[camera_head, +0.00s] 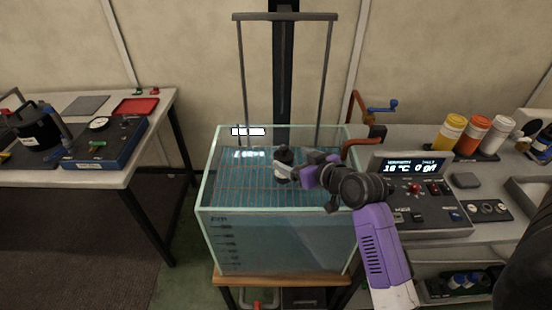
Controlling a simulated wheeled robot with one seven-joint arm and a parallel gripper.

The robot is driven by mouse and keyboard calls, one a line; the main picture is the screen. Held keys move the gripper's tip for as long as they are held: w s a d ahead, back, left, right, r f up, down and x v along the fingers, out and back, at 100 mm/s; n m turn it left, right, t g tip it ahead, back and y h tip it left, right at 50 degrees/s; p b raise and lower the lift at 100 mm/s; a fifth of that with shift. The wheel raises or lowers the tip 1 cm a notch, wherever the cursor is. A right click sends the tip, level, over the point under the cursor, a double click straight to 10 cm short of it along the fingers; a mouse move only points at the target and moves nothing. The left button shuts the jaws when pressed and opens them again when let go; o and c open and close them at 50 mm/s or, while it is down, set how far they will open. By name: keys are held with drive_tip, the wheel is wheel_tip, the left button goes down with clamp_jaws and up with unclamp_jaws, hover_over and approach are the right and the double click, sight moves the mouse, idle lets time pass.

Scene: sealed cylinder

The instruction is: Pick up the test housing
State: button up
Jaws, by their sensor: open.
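The test housing appears to be the small dark, grey-banded cylinder (284,155) standing upright at the wire rack in the glass water tank (208,172). My gripper (297,172) reaches in from the right over the tank, just to the right of the cylinder. Its jaws are open, and they look small and partly merged with the cylinder. I cannot tell whether they are around it or beside it. The cylinder's lower part is partly hidden by the gripper.
A metal frame (285,16) with two rods rises behind the tank. A left table (60,175) holds a blue gauge box (90,140) and red tray (136,106).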

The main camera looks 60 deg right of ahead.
sight(278, 153)
drive_tip(key=shift+x, duration=1.2)
drive_tip(key=shift+a+p+x, duration=0.2)
drive_tip(key=shift+p+x, duration=0.65)
drive_tip(key=shift+x, duration=1.9)
drive_tip(key=shift+w, duration=0.1)
drive_tip(key=shift+c, duration=0.2)
drive_tip(key=shift+r, duration=0.1)
clamp_jaws()
